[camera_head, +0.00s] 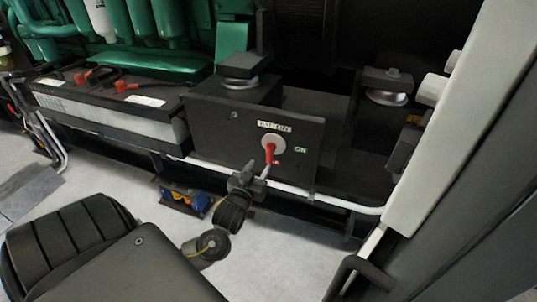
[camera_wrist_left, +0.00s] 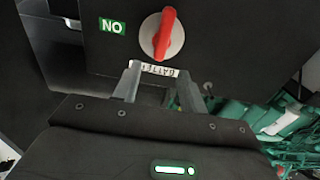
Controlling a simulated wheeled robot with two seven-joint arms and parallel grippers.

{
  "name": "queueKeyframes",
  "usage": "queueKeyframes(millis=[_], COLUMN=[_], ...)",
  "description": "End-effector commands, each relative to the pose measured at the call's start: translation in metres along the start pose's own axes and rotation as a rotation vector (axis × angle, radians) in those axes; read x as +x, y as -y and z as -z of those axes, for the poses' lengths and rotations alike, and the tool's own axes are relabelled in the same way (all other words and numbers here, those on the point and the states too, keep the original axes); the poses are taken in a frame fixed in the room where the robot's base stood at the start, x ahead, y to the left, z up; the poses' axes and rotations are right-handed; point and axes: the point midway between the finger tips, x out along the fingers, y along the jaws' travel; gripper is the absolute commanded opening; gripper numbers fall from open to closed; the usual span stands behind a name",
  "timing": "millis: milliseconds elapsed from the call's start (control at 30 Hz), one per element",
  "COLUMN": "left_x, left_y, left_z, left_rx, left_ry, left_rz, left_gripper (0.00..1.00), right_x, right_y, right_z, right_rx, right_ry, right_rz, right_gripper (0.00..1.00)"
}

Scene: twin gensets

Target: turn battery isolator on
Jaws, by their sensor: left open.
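The battery isolator is a red handle (camera_head: 270,150) on a round light-grey disc, on the front of a black box (camera_head: 225,130). The handle points down in the head view, with a green ON label (camera_head: 300,150) to its right and a white label above it. My left gripper (camera_head: 264,172) is open and in front of the box, near the handle's lower end. In the left wrist view, which looks upside down, the red handle (camera_wrist_left: 164,35) lies beyond the two spread fingers (camera_wrist_left: 156,80), not between them. My right gripper is not in view.
A battery (camera_head: 110,105) with red terminals stands left of the box. Green engine parts (camera_head: 150,25) are behind. A white pipe (camera_head: 340,203) runs below the box, and a pale upright post (camera_head: 455,130) stands at right. Light floor lies below.

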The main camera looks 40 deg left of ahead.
Motion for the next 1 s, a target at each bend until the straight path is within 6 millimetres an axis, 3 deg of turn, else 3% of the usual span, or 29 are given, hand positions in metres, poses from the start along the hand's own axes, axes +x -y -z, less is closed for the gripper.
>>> queueKeyframes(millis=[300,500,900,1000], left_x=[0.060,0.084,0.091,0.091], left_y=[0.001,0.001,0.001,0.001], left_z=[-0.001,-0.001,-0.001,-0.001], left_rx=[0.003,0.003,0.001,0.001], left_ry=[-0.001,0.000,0.001,0.001], left_rz=[0.002,0.001,0.001,0.001], left_gripper=[0.42,0.42,0.42,0.30], right_x=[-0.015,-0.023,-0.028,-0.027], right_y=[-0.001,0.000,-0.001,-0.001], right_z=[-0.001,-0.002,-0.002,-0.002], right_rx=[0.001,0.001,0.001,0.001], right_ry=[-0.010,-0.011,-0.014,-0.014], right_rz=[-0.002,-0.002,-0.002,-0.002], right_gripper=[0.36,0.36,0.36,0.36])
